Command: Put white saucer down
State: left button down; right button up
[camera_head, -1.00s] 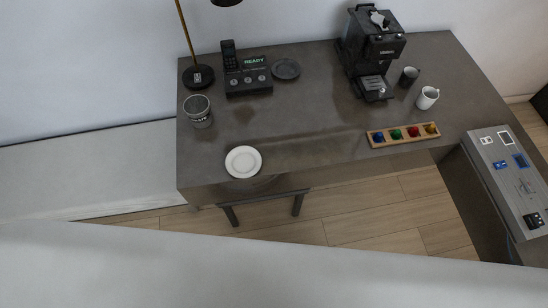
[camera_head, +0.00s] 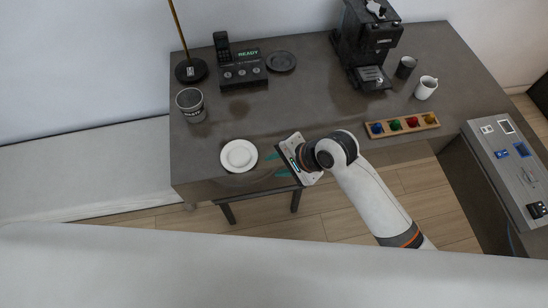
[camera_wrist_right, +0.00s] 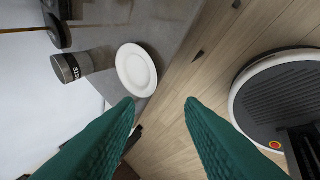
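The white saucer (camera_head: 239,156) lies flat near the front left edge of the dark desk. It also shows in the right wrist view (camera_wrist_right: 136,70), ahead of the left fingertip. My right gripper (camera_head: 276,165) is just right of the saucer at the desk's front edge, apart from it. Its two green fingers are spread with nothing between them in the right wrist view (camera_wrist_right: 160,102). My left gripper is in neither view.
A dark saucer (camera_head: 281,61) lies near the back. A wooden tray with coloured capsules (camera_head: 403,125), a white mug (camera_head: 426,87) and a coffee machine (camera_head: 367,45) are at the right. The desk's middle is clear.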

aim_at(246, 169)
jog(key=shift+w+a+m, duration=0.55)
jog(key=shift+a+m, duration=0.05)
jog(key=shift+m, duration=0.2)
jog(key=b+x, duration=0.1)
jog(key=x, duration=1.1)
jog(key=shift+s+a, duration=0.1)
jog(key=shift+a, duration=0.05)
jog(key=shift+r, duration=0.1)
jog(key=shift+c, duration=0.5)
jog(key=c, duration=0.6)
jog(key=shift+r, duration=0.15)
grip_shut()
jog(key=shift+f, duration=0.2)
